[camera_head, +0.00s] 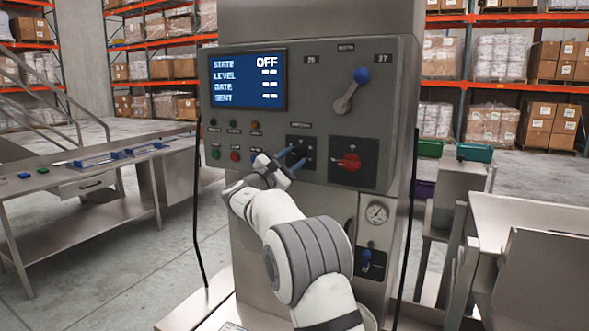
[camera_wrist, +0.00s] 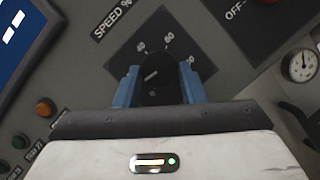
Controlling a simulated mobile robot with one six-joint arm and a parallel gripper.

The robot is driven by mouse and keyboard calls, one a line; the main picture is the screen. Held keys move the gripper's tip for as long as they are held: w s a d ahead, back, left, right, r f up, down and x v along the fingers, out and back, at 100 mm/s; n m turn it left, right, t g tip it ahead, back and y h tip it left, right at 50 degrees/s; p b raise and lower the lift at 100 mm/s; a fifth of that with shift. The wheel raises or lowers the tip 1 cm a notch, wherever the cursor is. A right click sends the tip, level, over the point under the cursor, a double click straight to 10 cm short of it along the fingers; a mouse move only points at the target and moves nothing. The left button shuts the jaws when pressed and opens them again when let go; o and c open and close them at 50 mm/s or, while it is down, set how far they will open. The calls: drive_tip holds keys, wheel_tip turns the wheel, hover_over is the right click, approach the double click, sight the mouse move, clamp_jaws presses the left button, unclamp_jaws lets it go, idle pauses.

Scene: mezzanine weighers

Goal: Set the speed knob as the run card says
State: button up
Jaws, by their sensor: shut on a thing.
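The black speed knob (camera_wrist: 155,74) sits on a dark plate on the grey control panel, under the label "SPEED %". In the head view my gripper (camera_head: 291,160) reaches the dark plate. The display (camera_head: 244,80) reads STATE OFF, with dashes for LEVEL, GATE and SENT. I cannot make out a run card.
A red rotary switch (camera_head: 350,162) is just right of the speed plate. A blue-tipped lever (camera_head: 352,90) is above it. Push buttons (camera_head: 235,155) are to the left.

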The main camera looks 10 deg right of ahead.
drive_tip(key=m+g, duration=0.2)
drive_tip(key=m, duration=0.2)
drive_tip(key=shift+a+m+b, duration=0.1)
drive_tip(key=shift+m+b, duration=0.3)
drive_tip(key=m, duration=0.1)
drive_tip(key=m+g, duration=0.1)
drive_tip(key=m, duration=0.2)
drive_tip(key=shift+w+r+m+g, duration=0.1)
drive_tip(key=shift+r+m+g, duration=0.2)
drive_tip(key=shift+m+g, duration=0.1)
drive_tip(key=m+g+y, duration=0.1)
drive_tip(key=m+y, duration=0.1)
drive_tip(key=m, duration=0.2)
drive_tip(key=shift+r+p, duration=0.15)
drive_tip(key=shift+p, duration=0.25)
drive_tip(key=shift+r+m+y, duration=0.1)
drive_tip(key=shift+m+y, duration=0.6)
drive_tip(key=shift+m, duration=0.6)
drive_tip(key=o, duration=1)
drive_tip(key=shift+r, duration=0.1)
